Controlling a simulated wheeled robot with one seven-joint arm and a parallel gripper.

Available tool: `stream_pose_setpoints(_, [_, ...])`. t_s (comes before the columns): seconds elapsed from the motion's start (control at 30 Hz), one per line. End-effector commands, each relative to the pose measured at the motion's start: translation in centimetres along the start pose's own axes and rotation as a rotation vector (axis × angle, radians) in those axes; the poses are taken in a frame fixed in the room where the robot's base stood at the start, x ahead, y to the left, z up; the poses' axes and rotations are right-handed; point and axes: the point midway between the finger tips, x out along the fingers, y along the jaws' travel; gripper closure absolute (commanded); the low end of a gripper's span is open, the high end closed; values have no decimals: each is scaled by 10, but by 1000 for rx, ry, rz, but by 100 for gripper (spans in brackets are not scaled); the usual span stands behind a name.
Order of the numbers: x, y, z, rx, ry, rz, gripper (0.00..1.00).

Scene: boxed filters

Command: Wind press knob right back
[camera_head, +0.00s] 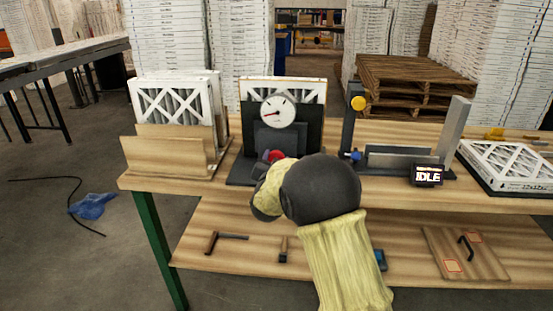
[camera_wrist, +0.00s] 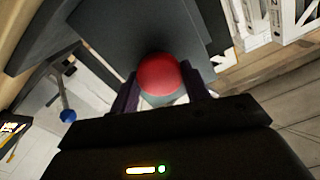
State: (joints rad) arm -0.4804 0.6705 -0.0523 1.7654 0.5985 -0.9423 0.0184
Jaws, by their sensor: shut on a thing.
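The press stands in the middle of the bench, with a dark upright plate (camera_head: 294,113), a round white gauge (camera_head: 278,112) and a white-framed filter behind it. Its red knob (camera_head: 276,156) shows low on the front, partly hidden by my arm. In the wrist view the red ball-like knob (camera_wrist: 159,75) sits between my two dark fingers. My gripper (camera_wrist: 160,90) is shut on the knob, pointing at the dark press face (camera_wrist: 120,35). In the head view the fingers are mostly hidden by my arm. The gauge needle points left.
A wooden rack (camera_head: 165,155) with filters stands left. To the right are a dark post with a yellow knob (camera_head: 358,103), a blue knob (camera_head: 356,156), a display reading IDLE (camera_head: 427,175) and a boxed filter (camera_head: 508,165). Tools lie on the lower shelf (camera_head: 330,255).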

Motion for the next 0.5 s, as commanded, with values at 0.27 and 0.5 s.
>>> stream_pose_setpoints(0.27, [-1,-1,2,-264,-7,0,76])
stream_pose_setpoints(0.5, [-1,-1,2,-493,-8,0,76])
